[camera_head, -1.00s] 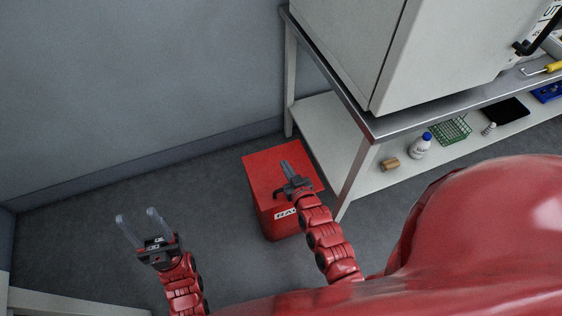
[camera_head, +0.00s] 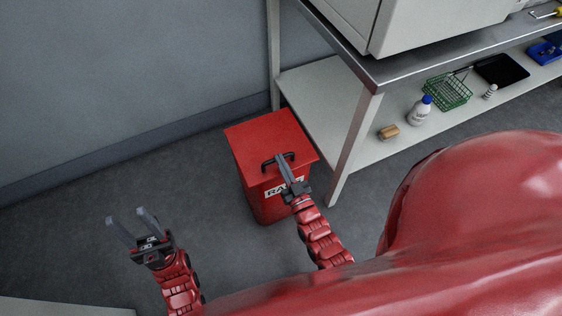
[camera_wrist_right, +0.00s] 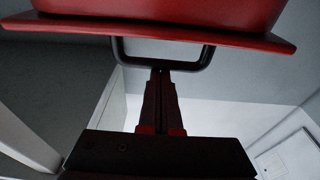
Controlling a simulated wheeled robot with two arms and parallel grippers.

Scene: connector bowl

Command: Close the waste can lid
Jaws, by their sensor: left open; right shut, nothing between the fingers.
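The red waste can (camera_head: 262,200) stands on the floor beside the bench, with a partly covered white label on its front. Its red lid (camera_head: 265,138) lies flat over the top and looks closed. A black handle (camera_head: 268,164) sits at the lid's front edge. My right gripper (camera_head: 281,160) is shut and empty at the handle. In the right wrist view, the shut fingertips (camera_wrist_right: 161,75) are close to the handle bar (camera_wrist_right: 140,60), below the lid edge (camera_wrist_right: 180,33); I cannot tell if they touch. My left gripper (camera_head: 131,225) is open and empty, left of the can.
A metal bench (camera_head: 420,68) with a lower shelf (camera_head: 318,125) stands right of the can. The shelf holds a white bottle (camera_head: 421,112), a brown block (camera_head: 388,132) and a green basket (camera_head: 447,91). The floor left of the can is clear.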

